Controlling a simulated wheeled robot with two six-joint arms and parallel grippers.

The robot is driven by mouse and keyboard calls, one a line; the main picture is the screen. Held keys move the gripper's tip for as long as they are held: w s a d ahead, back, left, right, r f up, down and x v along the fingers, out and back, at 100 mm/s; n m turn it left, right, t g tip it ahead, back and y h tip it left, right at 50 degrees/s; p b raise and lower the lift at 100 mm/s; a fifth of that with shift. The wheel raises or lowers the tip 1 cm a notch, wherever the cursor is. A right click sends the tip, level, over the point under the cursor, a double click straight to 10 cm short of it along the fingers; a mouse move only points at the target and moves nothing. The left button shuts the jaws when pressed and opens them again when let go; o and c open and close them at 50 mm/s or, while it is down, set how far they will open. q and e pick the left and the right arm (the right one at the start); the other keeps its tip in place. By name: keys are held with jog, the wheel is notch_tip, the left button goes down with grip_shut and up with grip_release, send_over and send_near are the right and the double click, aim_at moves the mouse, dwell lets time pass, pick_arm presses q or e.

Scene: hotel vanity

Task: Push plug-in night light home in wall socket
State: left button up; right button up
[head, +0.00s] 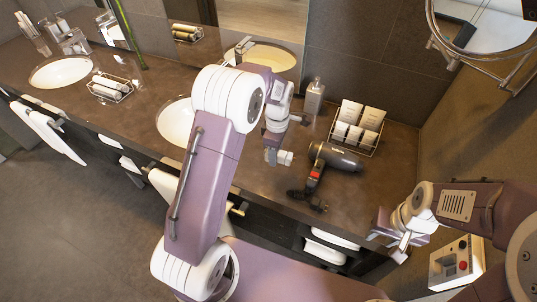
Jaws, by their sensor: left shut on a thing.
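My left gripper (284,140) is above the counter in the middle of the head view, beside the hair dryer. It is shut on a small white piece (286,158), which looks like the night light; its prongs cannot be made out. A white wall panel (455,263) with a red part and dark openings is low on the right wall and looks like the socket plate. My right gripper (398,242) is near the counter's right front edge, left of this panel. Its fingers are small and partly overlapped, so I cannot tell whether it is open or shut.
A dark hair dryer (336,158) lies on the counter (385,190). Behind it are a wire basket (357,128) of white packets and a soap bottle (314,96). Two basins, one at far left (61,72), and a towel tray (109,88) are left. A round mirror (485,25) hangs upper right.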

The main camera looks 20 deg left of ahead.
pick_arm(q)
jog(key=p, duration=0.3)
send_over(246, 167)
notch_tip(246, 167, down, 7)
jog(key=shift+s+f, duration=0.1)
notch_tip(246, 167, down, 3)
jog(key=shift+d+f+p, duration=0.15)
jog(key=shift+p, duration=0.4)
jog(key=shift+f, duration=0.1)
jog(key=shift+f+b, duration=0.2)
jog(key=shift+b, duration=0.1)
jog(key=o, duration=1.4)
jog(key=shift+o, duration=0.2)
